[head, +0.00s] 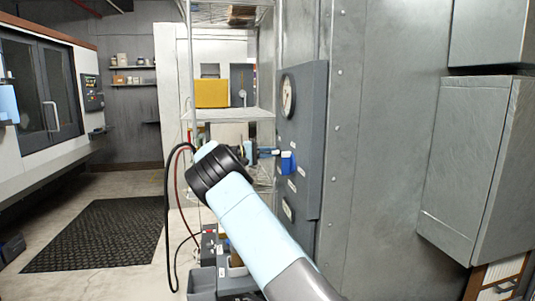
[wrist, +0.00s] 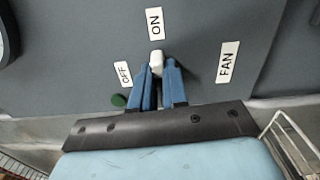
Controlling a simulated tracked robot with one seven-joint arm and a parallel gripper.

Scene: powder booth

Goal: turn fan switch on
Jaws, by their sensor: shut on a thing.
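The fan switch (wrist: 156,58) is a white lever on a grey panel, its tip showing between my blue fingertips. The tip lies just below the ON label (wrist: 155,23), with the OFF label (wrist: 123,73) to its left and the FAN label (wrist: 227,62) to its right. The lever's base is hidden by my fingers. My gripper (wrist: 158,75) is shut on the lever. In the head view my gripper (head: 283,160) is at the grey panel (head: 308,135), and the switch itself is hidden there.
A round gauge (head: 288,95) is on the panel above my gripper. A green round spot (wrist: 118,100) is below the OFF label. A black mat (head: 95,235) lies on open floor.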

